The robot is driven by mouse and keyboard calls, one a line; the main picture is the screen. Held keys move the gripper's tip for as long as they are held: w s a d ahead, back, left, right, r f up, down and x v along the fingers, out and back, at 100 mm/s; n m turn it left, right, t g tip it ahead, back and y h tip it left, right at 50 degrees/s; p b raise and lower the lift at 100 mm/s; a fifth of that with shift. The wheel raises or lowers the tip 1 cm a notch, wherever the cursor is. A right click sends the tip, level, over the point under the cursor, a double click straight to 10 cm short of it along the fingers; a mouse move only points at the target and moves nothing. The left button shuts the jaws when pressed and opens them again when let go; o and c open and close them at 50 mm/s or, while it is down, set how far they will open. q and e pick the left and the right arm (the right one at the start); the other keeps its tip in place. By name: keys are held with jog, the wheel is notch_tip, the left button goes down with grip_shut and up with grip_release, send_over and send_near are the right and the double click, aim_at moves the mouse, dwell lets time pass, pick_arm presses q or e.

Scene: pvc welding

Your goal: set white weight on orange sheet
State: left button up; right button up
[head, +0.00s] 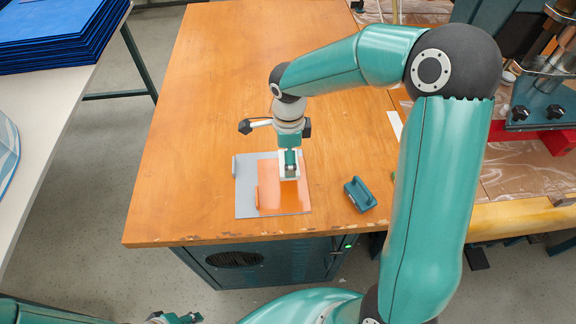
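The orange sheet (270,198) lies on top of a grey sheet (244,202) near the front edge of the wooden table. The white weight (283,178) is over the upper right part of the orange sheet. My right gripper (291,160) reaches down from above and appears shut on the white weight. It hides part of the weight, and I cannot tell whether the weight touches the sheet. My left gripper (176,319) is at the bottom edge, away from the table and partly cut off. Its fingers are too small to read.
A teal block with a handle (360,195) stands on the wooden table (225,75), right of the sheets. A white side table (40,130) carries stacked blue sheets (55,35) at left. A machine (545,95) stands at right. The table's back half is clear.

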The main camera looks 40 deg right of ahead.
jog(key=shift+f, duration=2.25)
jog(key=o, duration=1.4)
jog(key=shift+f, duration=0.1)
jog(key=shift+o, duration=1.3)
